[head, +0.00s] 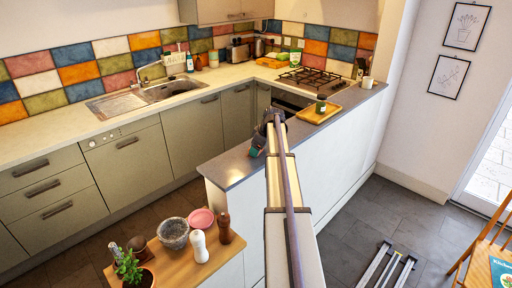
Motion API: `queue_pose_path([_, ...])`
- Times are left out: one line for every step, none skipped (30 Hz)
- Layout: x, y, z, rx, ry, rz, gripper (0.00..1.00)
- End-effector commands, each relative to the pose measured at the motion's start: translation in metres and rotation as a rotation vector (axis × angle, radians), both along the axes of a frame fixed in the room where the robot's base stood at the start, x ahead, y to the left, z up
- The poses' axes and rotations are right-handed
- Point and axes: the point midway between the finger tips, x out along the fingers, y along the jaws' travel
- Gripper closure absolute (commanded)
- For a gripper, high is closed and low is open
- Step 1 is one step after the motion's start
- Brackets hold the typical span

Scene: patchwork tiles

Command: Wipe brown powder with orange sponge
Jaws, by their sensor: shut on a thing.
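My gripper (257,148) is low over the grey counter top (235,168) of the peninsula, near its left edge. It is small and dark in the head view, and my own arm partly covers it. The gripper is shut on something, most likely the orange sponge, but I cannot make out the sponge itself. I see no brown powder on the visible part of the grey counter; my arm may hide some of it.
A wooden board (308,115) with a dark green-lidded jar (321,104) lies further along the grey counter. A white mug (367,82) stands at its far end. In front, a wooden surface (185,262) holds a stone mortar (174,233), a pink plate (201,219), mills and a plant.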

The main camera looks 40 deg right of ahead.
Motion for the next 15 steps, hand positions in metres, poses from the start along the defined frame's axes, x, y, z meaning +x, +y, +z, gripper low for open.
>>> queue_pose_path([-0.007,0.0,0.0,0.0,0.002,-0.001,0.48])
queue_pose_path([-0.011,0.0,0.0,0.0,0.002,-0.001,0.48])
queue_pose_path([-0.016,0.0,0.001,0.0,0.001,-0.002,0.48])
queue_pose_path([-0.019,0.0,0.001,0.0,0.001,-0.002,0.48])
queue_pose_path([-0.023,-0.001,0.001,0.0,0.001,-0.002,0.48])
queue_pose_path([-0.027,-0.001,0.001,0.0,0.001,-0.002,0.48])
queue_pose_path([-0.029,-0.001,0.002,0.0,0.001,-0.002,0.48])
queue_pose_path([-0.031,-0.001,0.002,0.001,0.002,-0.001,0.48])
queue_pose_path([-0.033,-0.001,0.002,0.001,0.0,-0.001,0.48])
queue_pose_path([-0.033,-0.001,0.002,0.001,0.0,-0.001,0.48])
queue_pose_path([-0.033,-0.001,0.002,0.001,0.0,-0.001,0.48])
queue_pose_path([-0.033,-0.001,0.002,0.001,0.0,-0.001,0.48])
queue_pose_path([-0.032,-0.002,0.002,0.001,0.0,-0.001,0.48])
queue_pose_path([-0.032,-0.002,0.002,0.001,0.0,-0.001,0.48])
queue_pose_path([-0.032,-0.002,0.002,0.0,0.0,-0.001,0.48])
